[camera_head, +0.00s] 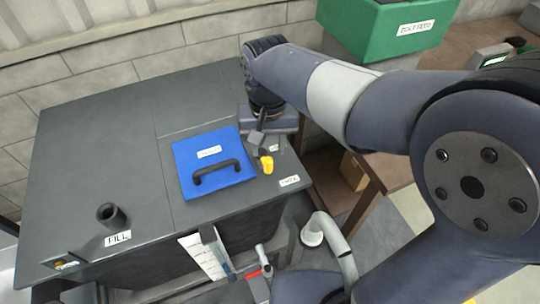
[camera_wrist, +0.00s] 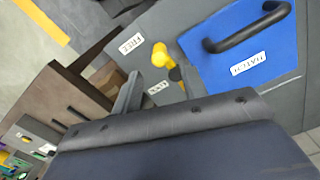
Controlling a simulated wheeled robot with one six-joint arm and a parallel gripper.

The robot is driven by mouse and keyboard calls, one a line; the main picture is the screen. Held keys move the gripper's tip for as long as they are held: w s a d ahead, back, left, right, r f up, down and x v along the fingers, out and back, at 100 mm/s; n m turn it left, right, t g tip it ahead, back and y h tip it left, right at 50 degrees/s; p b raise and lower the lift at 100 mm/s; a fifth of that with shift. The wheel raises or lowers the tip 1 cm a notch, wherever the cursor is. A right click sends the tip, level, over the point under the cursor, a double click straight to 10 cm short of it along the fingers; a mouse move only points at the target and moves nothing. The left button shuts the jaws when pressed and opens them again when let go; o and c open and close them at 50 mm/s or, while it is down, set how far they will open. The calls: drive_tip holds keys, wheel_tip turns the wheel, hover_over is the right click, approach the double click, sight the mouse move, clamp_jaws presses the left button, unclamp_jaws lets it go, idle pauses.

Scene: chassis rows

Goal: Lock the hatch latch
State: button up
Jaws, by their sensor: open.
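The blue hatch (camera_head: 205,182) with a black handle lies flat on top of the grey cabinet; it also shows in the wrist view (camera_wrist: 225,85). The yellow latch (camera_head: 267,164) stands just right of the hatch, and its knob (camera_wrist: 160,56) shows clearly in the wrist view. Its arm points more toward the FREE label (camera_wrist: 131,43) than the LOCK label (camera_wrist: 159,88). My gripper (camera_head: 257,138) is open and empty, close behind the latch in the head view, apart from it as far as I can tell. In the head view my gripper partly hides the LOCK label.
The grey cabinet top (camera_head: 110,135) has a black FILL pipe (camera_head: 111,215) at the front left. A green bin (camera_head: 385,28) stands behind right. A brown table (camera_head: 395,172) is to the right.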

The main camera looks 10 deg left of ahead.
sight(269, 159)
drive_tip(key=shift+f, duration=2.8)
drive_tip(key=shift+c, duration=0.4)
clamp_jaws()
